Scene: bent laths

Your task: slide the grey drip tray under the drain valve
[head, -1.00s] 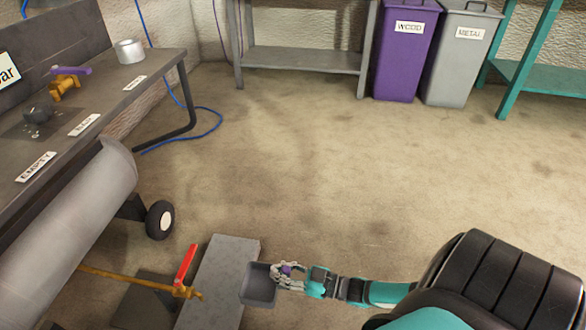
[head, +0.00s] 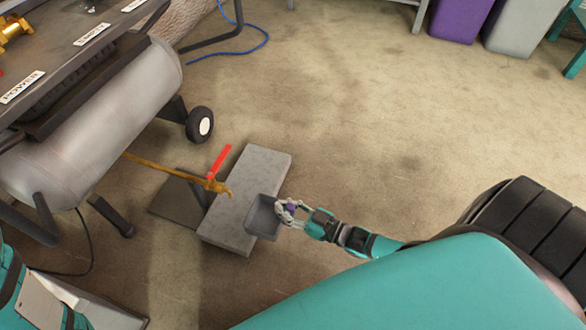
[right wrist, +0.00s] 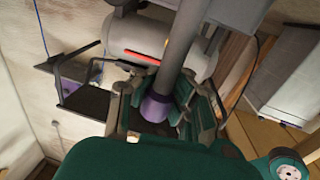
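The grey drip tray (head: 263,217) is a small open box at the right edge of a flat grey slab (head: 262,163). The brass drain valve (head: 213,186), with a raised red lever (head: 219,161), ends in a spout over the slab. The tray is to the right of the spout and nearer me, not below it. My right gripper (head: 287,210) is at the tray's right side, its fingers closed around a small purple grip. In the right wrist view its fingers (right wrist: 157,112) flank a purple collar. My left gripper is not in view.
A grey cylindrical tank (head: 95,125) with a black wheel (head: 199,124) stands at left under a labelled bench. A dark plate (head: 178,203) lies left of the slab. Purple (head: 460,18) and grey bins (head: 522,25) stand at the back. The floor right of the slab is clear.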

